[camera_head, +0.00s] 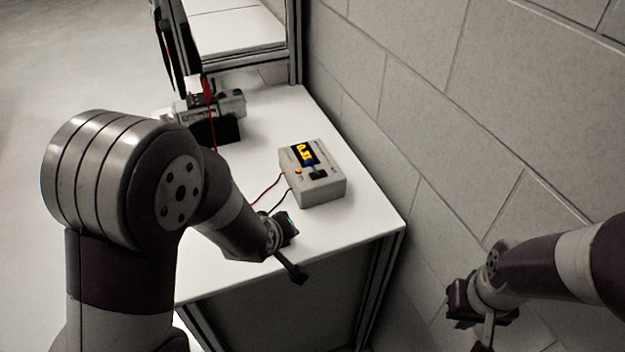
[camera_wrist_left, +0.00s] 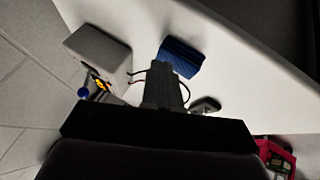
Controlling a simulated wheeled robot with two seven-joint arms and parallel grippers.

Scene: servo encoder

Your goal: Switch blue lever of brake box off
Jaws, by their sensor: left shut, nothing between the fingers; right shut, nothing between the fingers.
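A light grey box (camera_head: 325,190) with a yellow-digit display (camera_head: 304,153), an orange button and a small dark switch stands on the white table near the wall. In the left wrist view a grey box (camera_wrist_left: 95,48) is at the left, with a small blue part (camera_wrist_left: 83,92) beside its display; I cannot tell the lever's position. My left gripper (camera_head: 297,272) is shut and empty, in front of the box and apart from it; its fingers show in the wrist view (camera_wrist_left: 165,85). My right gripper (camera_head: 487,340) is shut and empty at the lower right, off the table, partly cut off.
The white table (camera_head: 350,228) is clear around the box's front and right. A metal device (camera_head: 215,103) and a dark block (camera_head: 213,130) stand at the back left. Thin red and black wires (camera_head: 268,188) run left from the box. A block wall (camera_head: 400,80) borders the right.

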